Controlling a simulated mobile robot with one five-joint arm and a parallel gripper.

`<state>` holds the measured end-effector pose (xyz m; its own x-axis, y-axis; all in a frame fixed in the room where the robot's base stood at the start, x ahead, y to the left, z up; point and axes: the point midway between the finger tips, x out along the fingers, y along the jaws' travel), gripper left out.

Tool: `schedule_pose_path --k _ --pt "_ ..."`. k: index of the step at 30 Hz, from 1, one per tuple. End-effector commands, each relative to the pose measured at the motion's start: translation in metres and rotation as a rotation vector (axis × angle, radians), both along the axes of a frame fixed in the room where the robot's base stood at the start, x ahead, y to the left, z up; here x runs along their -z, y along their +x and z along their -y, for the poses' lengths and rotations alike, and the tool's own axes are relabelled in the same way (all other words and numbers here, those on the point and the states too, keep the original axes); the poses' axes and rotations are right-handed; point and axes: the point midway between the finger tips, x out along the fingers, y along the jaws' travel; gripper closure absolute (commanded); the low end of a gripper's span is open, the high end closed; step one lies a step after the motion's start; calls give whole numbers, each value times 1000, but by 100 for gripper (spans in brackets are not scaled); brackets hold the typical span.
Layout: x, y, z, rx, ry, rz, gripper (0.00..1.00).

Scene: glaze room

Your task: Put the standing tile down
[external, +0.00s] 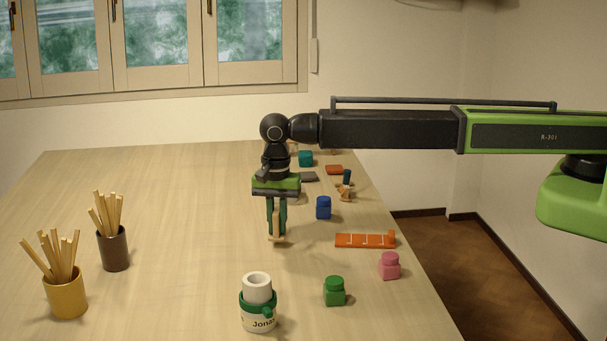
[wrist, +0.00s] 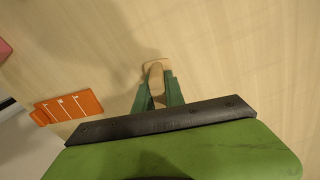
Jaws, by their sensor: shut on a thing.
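A narrow beige tile (external: 277,229) is upright between the fingers of my gripper (external: 277,222). Its lower end is at or just above the tabletop; I cannot tell whether it touches. In the wrist view the pale tile (wrist: 157,71) shows between the two green fingers of my gripper (wrist: 158,85), which are shut on it. The fingers point straight down and hide part of the tile.
An orange tray-like piece (external: 364,241) lies to the right, with a blue jar (external: 323,208) behind it. The table (external: 170,200) between is clear.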

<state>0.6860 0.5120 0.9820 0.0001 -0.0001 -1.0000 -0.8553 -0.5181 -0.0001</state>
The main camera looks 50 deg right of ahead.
Motion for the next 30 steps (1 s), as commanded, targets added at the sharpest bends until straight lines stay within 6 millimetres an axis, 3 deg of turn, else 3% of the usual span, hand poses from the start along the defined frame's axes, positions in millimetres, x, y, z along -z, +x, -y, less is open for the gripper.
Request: schedule_pose_path --k 4,7,15,17,26,30 --pt "-3 0 0 0 0 0 100" --pt "-15 0 0 0 0 0 100" --pt "-83 0 0 0 0 0 100" --pt "-92 0 0 0 0 0 100" --pt "-89 0 0 0 0 0 100" --pt "-76 -2 -14 -2 0 0 100"
